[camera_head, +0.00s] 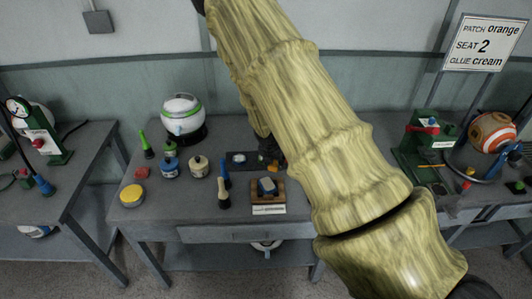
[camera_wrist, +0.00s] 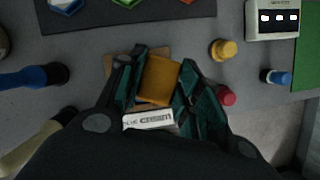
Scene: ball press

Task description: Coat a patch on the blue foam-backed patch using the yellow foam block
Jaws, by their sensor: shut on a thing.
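My gripper (camera_wrist: 160,72) is shut on a yellow-orange block (camera_wrist: 158,80), held between its dark teal fingers in the wrist view. The block is over a tan board (camera_wrist: 112,66) with a white "glue cream" card (camera_wrist: 150,119) at its near edge; whether they touch cannot be told. A blue hexagonal patch (camera_wrist: 66,4) lies on a dark mat (camera_wrist: 95,20) beyond the block, cut off by the top edge. In the head view the wooden board (camera_head: 283,190) carries a small blue-grey piece (camera_head: 267,186). My arm covers much there.
Yellow (camera_wrist: 222,49) and red (camera_wrist: 227,96) pieces and a display box (camera_wrist: 271,19) are right. A wall sign (camera_head: 487,43) reads orange, 2, cream.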

